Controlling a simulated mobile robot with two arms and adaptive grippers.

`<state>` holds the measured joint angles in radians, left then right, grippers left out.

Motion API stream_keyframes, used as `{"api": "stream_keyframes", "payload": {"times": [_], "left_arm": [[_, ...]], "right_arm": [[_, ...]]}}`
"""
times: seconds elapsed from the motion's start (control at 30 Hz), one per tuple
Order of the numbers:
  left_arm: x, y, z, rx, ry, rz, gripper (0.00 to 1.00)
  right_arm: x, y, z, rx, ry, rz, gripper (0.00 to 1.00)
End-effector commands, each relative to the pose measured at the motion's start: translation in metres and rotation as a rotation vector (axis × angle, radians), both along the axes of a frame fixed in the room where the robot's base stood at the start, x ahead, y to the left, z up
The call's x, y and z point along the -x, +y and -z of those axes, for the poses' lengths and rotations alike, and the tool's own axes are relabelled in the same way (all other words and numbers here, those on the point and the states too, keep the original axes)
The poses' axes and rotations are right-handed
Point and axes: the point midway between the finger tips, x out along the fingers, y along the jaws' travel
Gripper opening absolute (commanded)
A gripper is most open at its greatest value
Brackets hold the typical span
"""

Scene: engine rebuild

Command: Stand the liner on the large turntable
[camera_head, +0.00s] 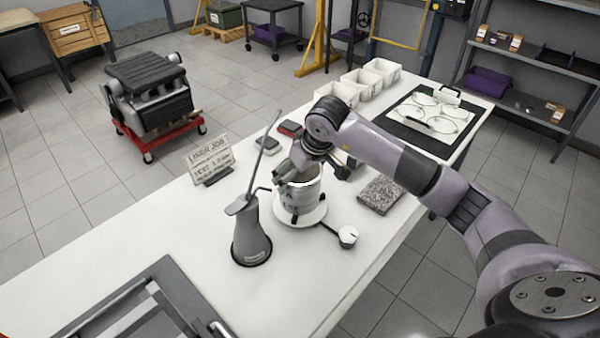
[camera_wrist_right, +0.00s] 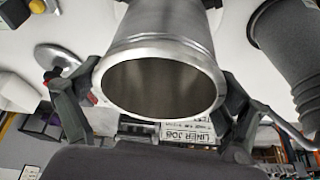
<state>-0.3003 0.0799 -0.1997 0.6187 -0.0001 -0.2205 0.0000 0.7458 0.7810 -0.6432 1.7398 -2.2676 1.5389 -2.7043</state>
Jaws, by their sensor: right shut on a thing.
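The liner (camera_head: 305,197) is a grey metal cylinder with a flanged rim, upright over the large turntable (camera_head: 290,217), a round white plate on the bench. I cannot tell whether its lower end touches the plate. My right gripper (camera_head: 298,181) comes down from above and is shut on the liner near its upper end. In the right wrist view the liner (camera_wrist_right: 165,45) shows its open mouth, with a gripper finger on each side of the rim. My left gripper is not in view.
A grey oil can (camera_head: 251,235) with a long spout stands left of the turntable. A granite block (camera_head: 380,195) lies to the right, a job sign (camera_head: 208,160) back left.

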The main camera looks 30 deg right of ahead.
Motion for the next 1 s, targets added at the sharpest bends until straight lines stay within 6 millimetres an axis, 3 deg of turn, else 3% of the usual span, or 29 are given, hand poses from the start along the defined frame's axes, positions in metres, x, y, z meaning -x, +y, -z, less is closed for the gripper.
{"api": "stream_keyframes", "payload": {"times": [0.07, 0.1, 0.2, 0.67, 1.0], "left_arm": [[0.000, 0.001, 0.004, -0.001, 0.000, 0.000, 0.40], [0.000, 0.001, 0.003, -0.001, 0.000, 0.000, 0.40], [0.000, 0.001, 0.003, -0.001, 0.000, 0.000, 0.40], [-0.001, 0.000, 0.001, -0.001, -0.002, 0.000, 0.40], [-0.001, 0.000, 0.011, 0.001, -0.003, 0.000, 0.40]], "right_arm": [[-0.001, 0.000, 0.002, 0.000, -0.003, 0.000, 0.49], [0.000, 0.000, 0.003, 0.001, -0.001, 0.000, 0.94], [0.000, 0.000, 0.002, 0.000, 0.000, 0.000, 1.00], [0.002, -0.001, -0.007, 0.001, -0.003, -0.001, 1.00], [0.028, -0.005, -0.072, 0.002, -0.005, 0.000, 1.00]]}}
